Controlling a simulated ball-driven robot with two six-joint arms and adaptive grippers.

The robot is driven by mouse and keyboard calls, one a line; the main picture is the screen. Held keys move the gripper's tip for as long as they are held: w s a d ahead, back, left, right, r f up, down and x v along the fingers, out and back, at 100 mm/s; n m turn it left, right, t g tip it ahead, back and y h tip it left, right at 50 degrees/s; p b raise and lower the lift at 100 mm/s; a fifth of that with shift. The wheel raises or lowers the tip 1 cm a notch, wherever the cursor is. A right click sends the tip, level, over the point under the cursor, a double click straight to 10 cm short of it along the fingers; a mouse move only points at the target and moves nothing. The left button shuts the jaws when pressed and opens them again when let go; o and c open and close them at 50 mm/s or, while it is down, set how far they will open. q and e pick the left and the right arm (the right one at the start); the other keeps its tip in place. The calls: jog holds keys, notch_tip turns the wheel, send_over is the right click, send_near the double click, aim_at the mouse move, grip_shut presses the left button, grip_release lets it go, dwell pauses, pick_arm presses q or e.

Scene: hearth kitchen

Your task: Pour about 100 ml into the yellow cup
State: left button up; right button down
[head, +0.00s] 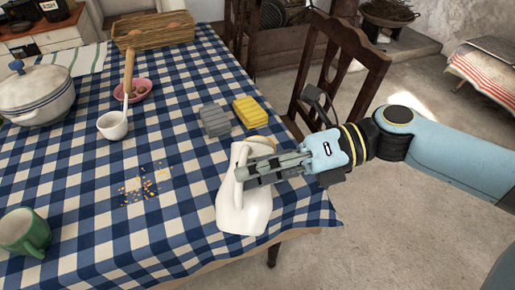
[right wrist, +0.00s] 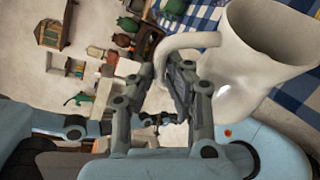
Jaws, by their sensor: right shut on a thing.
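A white pitcher (head: 243,212) is at the table's right edge in the head view. My right gripper (head: 250,171) is shut on its handle. In the right wrist view the pitcher (right wrist: 238,75) fills the upper right, and its handle (right wrist: 185,42) runs between the fingers of my right gripper (right wrist: 178,82). I cannot tell whether the pitcher's base touches the table, and its contents are hidden. A small yellow edge (head: 262,140) shows behind the pitcher and gripper; it may be the yellow cup, mostly hidden. My left gripper is not in view.
A yellow block (head: 252,112) and a grey block (head: 215,120) lie behind the pitcher. A green mug (head: 24,231), white pot (head: 36,97), ladle (head: 113,125), pink bowl (head: 140,82) and wooden box (head: 152,32) stand on the checked cloth. Crumbs (head: 143,186) lie mid-table. A chair (head: 340,62) stands beyond the edge.

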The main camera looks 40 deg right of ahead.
aim_at(256, 150)
jog(key=shift+w+d+r+m+y+b, duration=0.2)
jog(key=shift+w+d+r+m+b, duration=0.15)
jog(key=shift+r+m, duration=0.15)
jog(key=shift+w+d+r+m+y+b, duration=0.2)
jog(key=shift+w+d+r+m+b, duration=0.1)
jog(key=shift+w+r+m, duration=0.15)
dwell(0.3)
jog(key=shift+d+r, duration=0.1)
jog(key=shift+r, duration=0.05)
jog(key=shift+w+d+r+y+p, duration=0.2)
jog(key=shift+w+d+y+p, duration=0.1)
jog(key=shift+w+d+r+m+y+p, duration=0.15)
jog(key=shift+w+d+r+m+p, duration=0.15)
jog(key=shift+w+d+m, duration=0.2)
jog(key=shift+w+d+r+m+y+p, duration=0.15)
jog(key=shift+w+d+r+m+p, duration=0.05)
jog(key=shift+w+d+m+p, duration=0.25)
dwell(1.6)
